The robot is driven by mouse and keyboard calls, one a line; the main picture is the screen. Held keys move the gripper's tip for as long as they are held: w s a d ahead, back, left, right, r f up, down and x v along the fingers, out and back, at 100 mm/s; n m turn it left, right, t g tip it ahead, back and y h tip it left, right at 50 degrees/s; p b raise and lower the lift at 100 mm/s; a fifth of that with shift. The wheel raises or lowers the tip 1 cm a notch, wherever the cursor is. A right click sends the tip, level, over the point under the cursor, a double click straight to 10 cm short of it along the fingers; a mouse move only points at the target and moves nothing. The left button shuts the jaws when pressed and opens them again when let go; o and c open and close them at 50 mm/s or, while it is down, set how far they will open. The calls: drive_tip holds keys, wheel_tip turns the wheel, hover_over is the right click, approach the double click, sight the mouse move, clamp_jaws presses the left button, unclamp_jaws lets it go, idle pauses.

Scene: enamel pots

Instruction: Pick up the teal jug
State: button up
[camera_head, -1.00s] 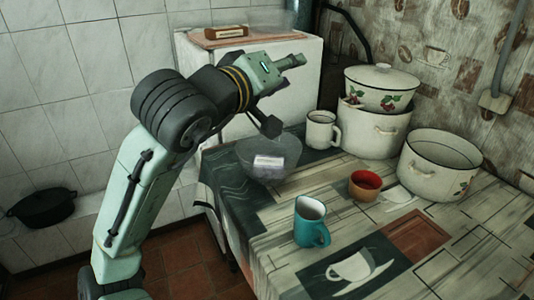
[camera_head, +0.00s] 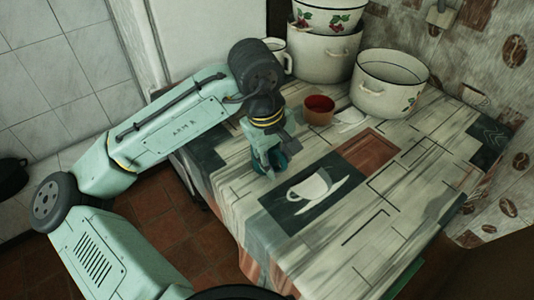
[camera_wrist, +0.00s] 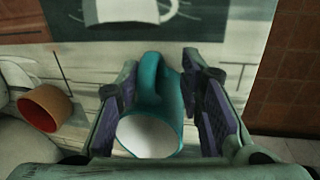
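The teal jug (camera_head: 283,161) stands on the table near its left edge, mostly hidden behind my gripper (camera_head: 264,166) in the head view. In the wrist view the jug (camera_wrist: 150,134) is upright, with its pale inside facing the camera and its handle pointing to the top of the picture. My gripper (camera_wrist: 160,70) is lowered around it, with one finger on each side. The fingers are apart. A narrow gap shows between the jug and the right finger; the left finger is very close to the jug, and I cannot tell whether it touches.
A red-brown cup (camera_head: 318,110) stands behind the jug; it also shows in the wrist view (camera_wrist: 44,107). A white enamel pot (camera_head: 389,84), stacked pots (camera_head: 322,52) and a white mug (camera_head: 284,60) stand farther back. The table's front and right are clear.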

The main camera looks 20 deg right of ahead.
sight(280, 169)
drive_tip(key=f, duration=0.2)
drive_tip(key=d+f, duration=0.1)
drive_tip(key=f, duration=0.1)
drive_tip(key=shift+w, duration=0.1)
drive_tip(key=shift+c, duration=0.5)
clamp_jaws()
